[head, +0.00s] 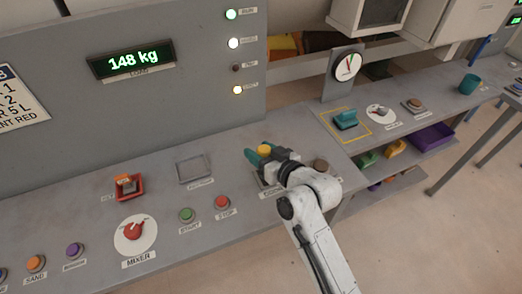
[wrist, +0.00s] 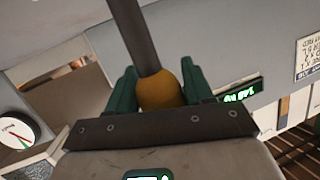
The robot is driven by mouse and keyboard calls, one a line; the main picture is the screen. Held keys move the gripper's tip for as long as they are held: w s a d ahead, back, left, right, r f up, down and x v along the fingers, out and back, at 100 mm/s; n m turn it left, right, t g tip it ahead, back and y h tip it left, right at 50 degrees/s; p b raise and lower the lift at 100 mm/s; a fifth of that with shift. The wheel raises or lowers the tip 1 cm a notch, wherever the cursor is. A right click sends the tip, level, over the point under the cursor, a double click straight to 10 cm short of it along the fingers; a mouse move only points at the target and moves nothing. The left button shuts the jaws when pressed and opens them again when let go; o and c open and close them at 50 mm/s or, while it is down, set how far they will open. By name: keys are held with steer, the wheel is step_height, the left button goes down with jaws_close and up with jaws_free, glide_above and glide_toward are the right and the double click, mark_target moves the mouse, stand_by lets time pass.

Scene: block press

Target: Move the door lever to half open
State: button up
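The door lever (wrist: 141,35) shows in the wrist view as a dark rod with a round yellow knob. The knob (head: 264,152) also shows in the head view, at the middle of the grey bench. My gripper (wrist: 160,90) has one green finger on each side of the knob, and both appear to touch it. In the head view my gripper (head: 265,154) reaches the knob from the lower right. My gripper and wrist hide the lever's rod and most of its base and label there, so I cannot read its setting.
A red mixer dial (head: 135,234), a green start button (head: 186,214) and a red stop button (head: 221,202) are on the bench to the left. A brown button (head: 320,165) is close to my wrist.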

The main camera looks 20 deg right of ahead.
steer(key=o, duration=0.3)
steer(key=shift+r, duration=0.1)
steer(key=b+v, duration=0.2)
steer(key=v, duration=0.8)
steer(key=shift+s+d, duration=0.15)
steer(key=shift+s, duration=0.25)
steer(key=s+d+f+g+h, duration=0.1)
steer(key=s+f+g, duration=0.5)
steer(key=s+f, duration=0.45)
steer(key=s+d+f+g+h, duration=0.1)
steer(key=s+d+f+g, duration=0.1)
steer(key=s, duration=0.5)
steer(key=s+d+f+m+g+h, duration=0.1)
steer(key=s+d+f+g+h, duration=0.1)
steer(key=s+g, duration=0.3)
steer(key=s+f, duration=0.1)
steer(key=s, duration=0.2)
steer(key=shift+d+f+m, duration=0.3)
steer(key=shift+d, duration=0.05)
